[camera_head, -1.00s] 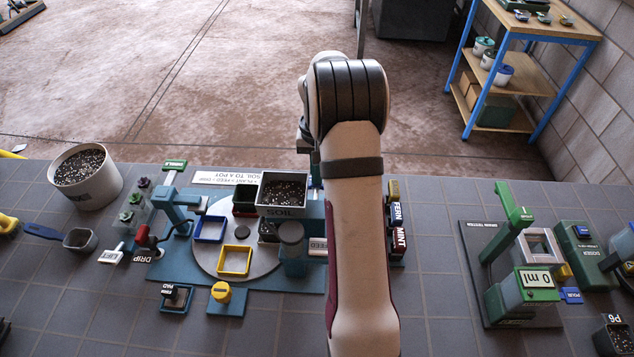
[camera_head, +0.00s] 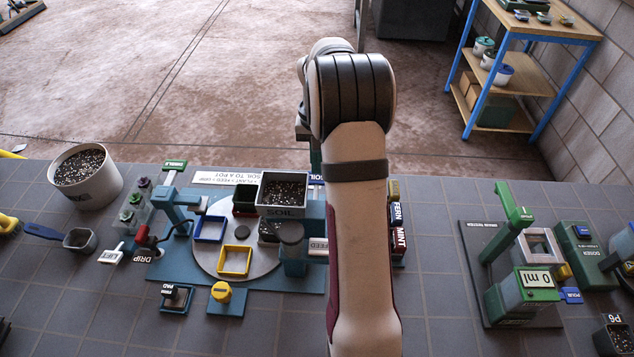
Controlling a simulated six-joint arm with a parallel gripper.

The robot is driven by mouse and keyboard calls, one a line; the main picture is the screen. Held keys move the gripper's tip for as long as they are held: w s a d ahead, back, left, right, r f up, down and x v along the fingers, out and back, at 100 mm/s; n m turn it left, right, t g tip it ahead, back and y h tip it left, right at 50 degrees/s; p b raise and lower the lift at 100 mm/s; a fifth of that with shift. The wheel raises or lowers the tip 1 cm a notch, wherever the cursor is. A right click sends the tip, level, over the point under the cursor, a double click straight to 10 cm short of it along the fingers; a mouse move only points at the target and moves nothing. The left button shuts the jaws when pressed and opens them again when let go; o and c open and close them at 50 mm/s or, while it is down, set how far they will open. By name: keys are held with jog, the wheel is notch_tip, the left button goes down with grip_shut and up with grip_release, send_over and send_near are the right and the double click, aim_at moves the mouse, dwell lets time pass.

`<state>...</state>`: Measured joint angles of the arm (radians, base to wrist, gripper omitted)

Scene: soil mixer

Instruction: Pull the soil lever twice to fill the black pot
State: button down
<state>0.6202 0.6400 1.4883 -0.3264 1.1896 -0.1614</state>
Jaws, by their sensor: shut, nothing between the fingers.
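The soil hopper (camera_head: 284,211), a grey box marked SOIL and full of speckled soil, stands over the right side of the round turntable (camera_head: 213,256). A black pot (camera_head: 268,232) shows partly below the hopper; dark, speckled content shows in it, but its fill level is unclear. A blue SOIL label (camera_head: 316,180) shows behind the hopper, beside my arm, below a teal upright part (camera_head: 316,155). The soil lever is mostly hidden by my arm. My gripper (camera_head: 304,130) shows only in part beyond my forearm, near that teal part. It is shut and empty; its fingertips and any contact are hidden.
The FEED part (camera_head: 318,246) lies close beside my arm. The DRIP lever (camera_head: 143,238) and a white soil bucket (camera_head: 86,176) stand left. Small boxes (camera_head: 396,225) stand right of my arm. The drain tester (camera_head: 500,255) is farther right, with bare table between.

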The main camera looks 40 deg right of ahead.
notch_tip(320, 180, up, 5)
dwell(0.4)
jog(key=shift+n+y, duration=0.3)
jog(key=shift+n, duration=0.4)
jog(key=s+a+r, duration=0.1)
jog(key=a+r, duration=0.1)
jog(key=a, duration=0.2)
jog(key=s+a+r, duration=0.1)
jog(key=s+a, duration=0.1)
jog(key=a, duration=0.3)
jog(key=s+a+r, duration=0.1)
jog(key=a+r, duration=0.1)
jog(key=a, duration=0.3)
jog(key=shift+s+a+r, duration=0.2)
jog(key=shift+s+r, duration=0.15)
jog(key=shift+s, duration=0.05)
jog(key=s+a+f+n+y, duration=0.1)
jog(key=s+a+f+n, duration=0.1)
jog(key=s+a, duration=1.3)
jog(key=s, duration=0.4)
jog(key=shift+s+a+f, duration=0.2)
jog(key=shift+s+a, duration=0.1)
